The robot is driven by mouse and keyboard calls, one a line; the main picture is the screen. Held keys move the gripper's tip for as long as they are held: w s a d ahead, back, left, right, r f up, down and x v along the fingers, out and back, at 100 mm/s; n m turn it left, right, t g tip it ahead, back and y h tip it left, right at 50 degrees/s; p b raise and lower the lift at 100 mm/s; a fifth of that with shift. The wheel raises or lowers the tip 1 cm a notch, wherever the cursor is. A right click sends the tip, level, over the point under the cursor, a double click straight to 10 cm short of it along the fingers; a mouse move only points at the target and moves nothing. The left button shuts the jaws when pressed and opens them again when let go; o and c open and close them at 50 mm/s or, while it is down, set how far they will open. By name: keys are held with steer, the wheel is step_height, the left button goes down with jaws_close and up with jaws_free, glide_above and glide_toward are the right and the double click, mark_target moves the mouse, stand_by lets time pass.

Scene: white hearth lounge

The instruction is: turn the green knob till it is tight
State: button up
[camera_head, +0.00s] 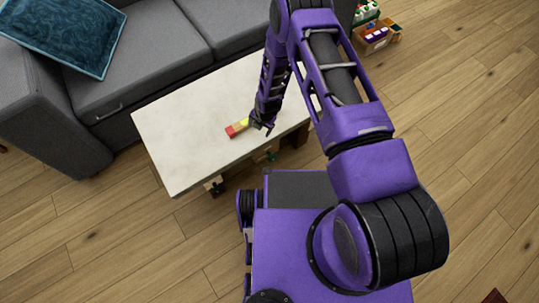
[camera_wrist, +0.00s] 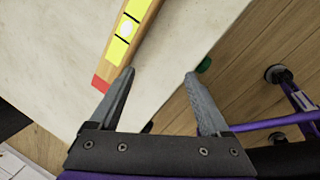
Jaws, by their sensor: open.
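The green knob (camera_wrist: 204,65) shows in the wrist view at the edge of the white tabletop, just right of my gripper's right fingertip and partly hidden by that finger. It also shows in the head view (camera_head: 272,156) under the table's front edge. My gripper (camera_wrist: 160,73) is open, with nothing between its fingers but tabletop seen beyond. In the head view my gripper (camera_head: 262,125) is low over the table near its front edge. I cannot tell whether the finger touches the knob.
A wooden bar with yellow windows and a red end (camera_wrist: 122,40) lies on the white table (camera_head: 185,140), close to my left finger. A grey sofa (camera_head: 165,45) with a blue cushion (camera_head: 65,33) stands behind. A toy cart (camera_head: 378,38) is at top right. Wood floor is clear at right.

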mark_target(272, 156)
steer(key=s+d+n+g+h, duration=0.1)
steer(key=s+d+n+h, duration=0.3)
steer(key=n, duration=0.9)
steer(key=shift+m+y, duration=0.3)
steer(key=shift+y, duration=0.4)
steer(key=f+b, duration=0.1)
steer(key=f, duration=0.4)
steer(key=f+b, duration=0.1)
steer(key=f, duration=0.5)
steer(key=f+b, duration=0.1)
steer(key=f, duration=0.4)
steer(key=shift+d+f, duration=0.15)
steer(key=shift+d, duration=0.2)
jaws_close()
